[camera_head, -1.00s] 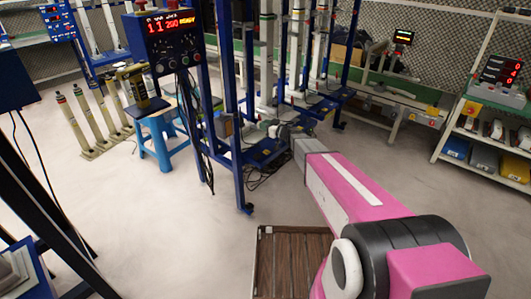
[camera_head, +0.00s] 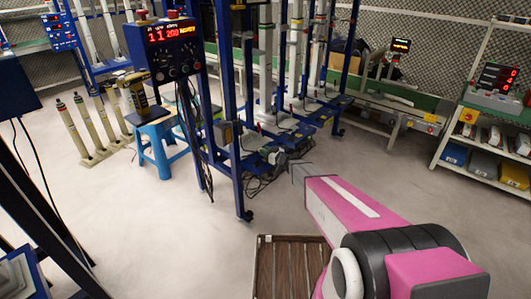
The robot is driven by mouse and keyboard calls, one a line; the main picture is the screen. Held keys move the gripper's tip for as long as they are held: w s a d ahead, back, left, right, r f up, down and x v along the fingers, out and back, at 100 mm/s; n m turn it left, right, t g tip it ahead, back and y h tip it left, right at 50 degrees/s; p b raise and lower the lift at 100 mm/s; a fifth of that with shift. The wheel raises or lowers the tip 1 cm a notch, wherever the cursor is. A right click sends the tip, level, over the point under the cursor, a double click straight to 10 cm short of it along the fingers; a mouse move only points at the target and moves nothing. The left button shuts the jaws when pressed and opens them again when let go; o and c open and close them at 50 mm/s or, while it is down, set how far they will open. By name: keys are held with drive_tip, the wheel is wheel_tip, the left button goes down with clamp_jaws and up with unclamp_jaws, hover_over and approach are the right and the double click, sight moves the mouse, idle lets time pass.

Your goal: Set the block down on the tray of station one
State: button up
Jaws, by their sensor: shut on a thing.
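My pink arm reaches from the lower right toward the blue-framed stations. Low blue trays (camera_head: 298,136) sit at the feet of the blue uprights. The frames do not show which one is station one's tray, and the arm end partly hides the nearest base.
A control box (camera_head: 168,48) with a red display hangs on the nearest blue frame. A blue stool (camera_head: 160,150) stands left of it, beside several upright cylinders. A brown slatted crate (camera_head: 290,265) lies below the arm. A shelf (camera_head: 490,140) stands right. The middle floor is clear.

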drive_tip(key=shift+f, duration=0.15)
drive_tip(key=o, duration=0.9)
drive_tip(key=shift+o, duration=0.2)
